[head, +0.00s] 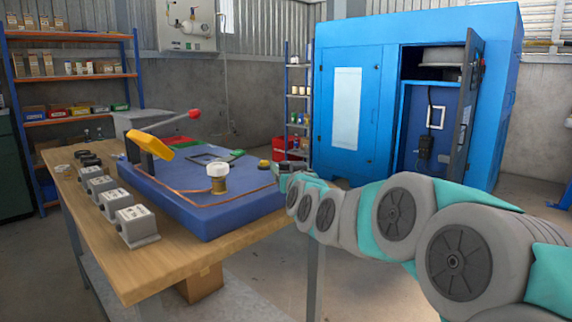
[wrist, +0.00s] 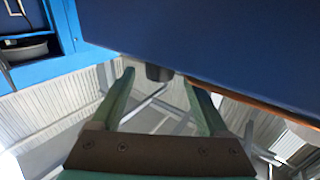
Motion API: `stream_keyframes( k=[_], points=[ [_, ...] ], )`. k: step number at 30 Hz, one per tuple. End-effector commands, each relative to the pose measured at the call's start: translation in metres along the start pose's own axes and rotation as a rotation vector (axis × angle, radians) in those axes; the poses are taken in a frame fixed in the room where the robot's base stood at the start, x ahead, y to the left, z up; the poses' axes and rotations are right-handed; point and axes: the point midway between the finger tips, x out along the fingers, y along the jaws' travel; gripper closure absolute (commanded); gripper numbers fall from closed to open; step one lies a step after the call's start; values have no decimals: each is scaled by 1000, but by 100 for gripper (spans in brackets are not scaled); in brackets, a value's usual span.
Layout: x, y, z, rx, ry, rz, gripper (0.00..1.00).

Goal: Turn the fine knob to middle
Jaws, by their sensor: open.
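A blue board (head: 205,208) lies on a wooden workbench, and its blue face or side (wrist: 230,40) fills the top right of the wrist view. My gripper (wrist: 158,76) is open. A small dark knob-like piece (wrist: 159,72) shows at the board's edge, between the fingertips in the picture; contact cannot be told. No label marks it as the fine knob. In the head view my gripper (head: 283,177) is at the board's right edge, mostly hidden by my arm. A white-topped brass part (head: 218,178) and a small yellow-and-black part (head: 264,165) stand on the board.
A yellow block (head: 150,145) and a red-tipped lever (head: 193,114) rise from the board. Several grey blocks (head: 130,222) line the bench's left side. A blue cabinet (head: 345,105) with an open door stands behind. Floor right of the bench is clear.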

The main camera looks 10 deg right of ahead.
Motion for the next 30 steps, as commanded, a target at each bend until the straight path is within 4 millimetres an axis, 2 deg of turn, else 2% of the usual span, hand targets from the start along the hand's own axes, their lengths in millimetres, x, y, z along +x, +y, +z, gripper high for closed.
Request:
stream_keyframes(
  k=[6, 17, 30],
  points=[
    [24, 0, 1, -2, -1, 0, 22],
    [29, 0, 0, -2, 0, 0, 24],
    [29, 0, 1, -2, -1, 0, 73]
  ],
)
